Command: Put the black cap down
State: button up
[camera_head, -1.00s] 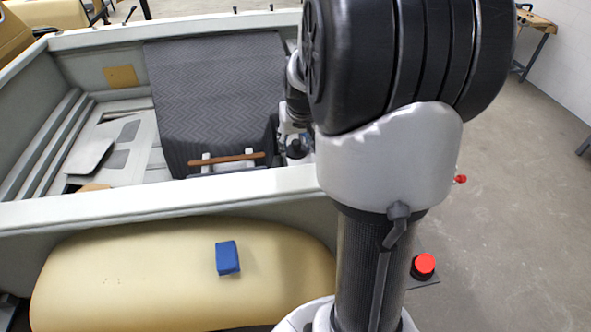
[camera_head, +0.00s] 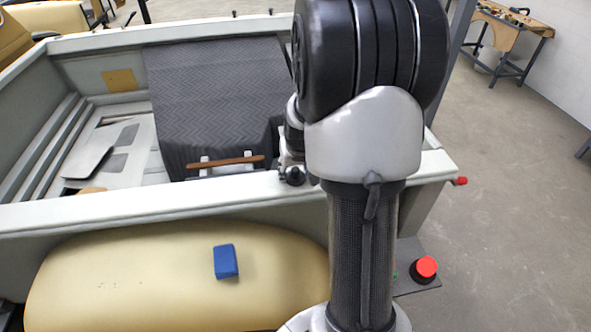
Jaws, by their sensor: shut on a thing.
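I cannot make out the black cap in this view. My own arm stands across the right of the middle and hides what is behind it. A small dark rounded part shows at the arm's left edge, in front of the boat's near rim. I cannot tell whether it is part of my wrist or something held. The fingers of my gripper do not show.
A pale open boat hull (camera_head: 150,200) fills the left and middle, with a dark patterned cover (camera_head: 215,95) inside. A blue block (camera_head: 226,261) lies on a tan padded surface (camera_head: 120,280) in front. A workbench (camera_head: 510,35) stands at the back right.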

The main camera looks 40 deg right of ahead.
jog(key=o, duration=0.9)
jog(key=shift+f, duration=0.1)
jog(key=shift+c, duration=0.2)
jog(key=shift+r, duration=0.25)
jog(key=p+v, duration=0.2)
jog(key=v, duration=0.9)
jog(key=shift+s+a+r, duration=0.15)
jog(key=shift+r, duration=0.2)
jog(key=shift+a, duration=0.1)
